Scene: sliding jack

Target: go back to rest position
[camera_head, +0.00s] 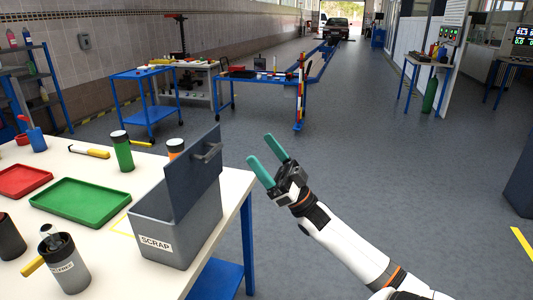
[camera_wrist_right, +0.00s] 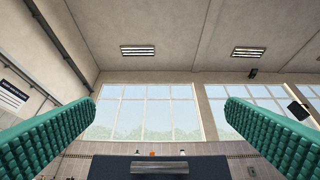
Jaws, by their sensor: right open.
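My right gripper (camera_head: 268,160) is open and empty, raised to the right of the workbench (camera_head: 228,205). Its two green fingers point up and to the left, just right of the scrap bin's lid. In the right wrist view the fingers (camera_wrist_right: 160,120) stand wide apart with nothing between them. The grey bin marked SCRAP (camera_head: 165,240) stands at the bench's right edge, with its dark lid (camera_head: 192,172) upright and its handle at the top. The lid also shows at the bottom of the right wrist view (camera_wrist_right: 110,168). My left gripper is not in view.
The bench holds a green tray (camera_head: 82,203), a red tray (camera_head: 20,180), a green canister (camera_head: 122,152) and a grey cup (camera_head: 64,265) at the front. A blue cart (camera_head: 146,105) stands behind. The floor (camera_head: 390,160) right of the bench is clear around my right arm.

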